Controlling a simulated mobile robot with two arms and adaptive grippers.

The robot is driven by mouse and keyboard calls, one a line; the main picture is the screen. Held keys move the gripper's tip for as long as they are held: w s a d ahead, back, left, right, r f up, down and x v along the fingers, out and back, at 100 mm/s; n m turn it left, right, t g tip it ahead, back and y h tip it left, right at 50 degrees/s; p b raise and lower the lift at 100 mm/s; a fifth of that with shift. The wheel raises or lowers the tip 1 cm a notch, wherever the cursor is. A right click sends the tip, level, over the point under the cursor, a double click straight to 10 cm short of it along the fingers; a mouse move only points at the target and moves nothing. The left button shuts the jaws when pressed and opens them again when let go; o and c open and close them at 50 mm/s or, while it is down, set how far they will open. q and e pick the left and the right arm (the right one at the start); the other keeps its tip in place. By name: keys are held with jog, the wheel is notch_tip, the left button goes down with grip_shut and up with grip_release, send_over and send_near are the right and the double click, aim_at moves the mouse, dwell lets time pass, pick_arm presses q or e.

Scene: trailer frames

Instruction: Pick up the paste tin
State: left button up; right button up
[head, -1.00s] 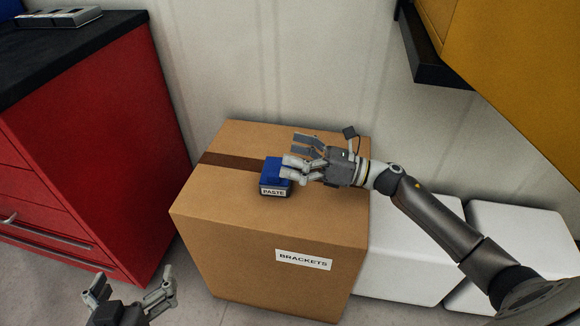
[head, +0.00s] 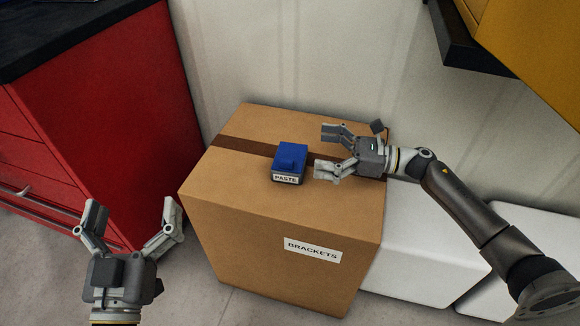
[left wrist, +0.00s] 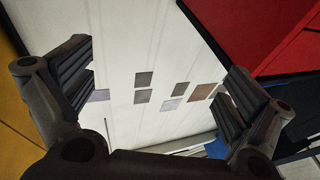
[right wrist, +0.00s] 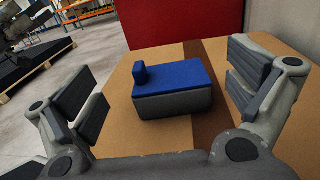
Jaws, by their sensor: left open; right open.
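The paste tin (head: 289,163) is a small dark box with a blue lid and a white PASTE label, upright on top of a cardboard box (head: 250,200) labelled BRACKETS. My right gripper (head: 328,151) is open just to the right of the tin, its fingers pointing at it and apart from it. In the right wrist view the tin (right wrist: 173,100) lies ahead between the open fingers, its grey side and blue lid showing. My left gripper (head: 135,215) is open and empty, in front and left of the cardboard box. The left wrist view shows no tin.
A red drawer cabinet (head: 120,110) with a dark top stands left of the box. White blocks (head: 425,260) stand at its right, below my right arm. A yellow cabinet (head: 535,55) hangs at the upper right. The wall is close behind.

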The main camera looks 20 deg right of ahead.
aim_at(290, 157)
pick_arm(q)
jog(key=s+r+t+h+b, duration=0.2)
jog(key=s+r+t, duration=0.25)
jog(key=r, duration=0.25)
pick_arm(e)
notch_tip(290, 157, down, 4)
jog(key=shift+r, duration=0.2)
jog(key=shift+p+x, duration=0.6)
jog(key=shift+x, duration=0.45)
jog(key=shift+w+a+r, duration=0.2)
jog(key=shift+w+a, duration=0.05)
jog(key=shift+a, duration=0.15)
jog(key=p+x, duration=0.1)
jog(key=x, duration=0.2)
jog(key=shift+w+a, duration=0.1)
jog(key=shift+a, duration=0.15)
jog(key=shift+w+a+f, duration=0.1)
jog(key=shift+w+a, duration=0.1)
jog(key=shift+a, duration=0.2)
pick_arm(q)
jog(key=w+f+g+y, duration=0.2)
jog(key=w+f+g, duration=0.2)
jog(key=f, duration=0.4)
jog(key=shift+w+g, duration=0.35)
jog(key=shift+g, duration=0.3)
pick_arm(e)
jog(key=shift+c, duration=0.3)
jog(key=c, duration=1.3)
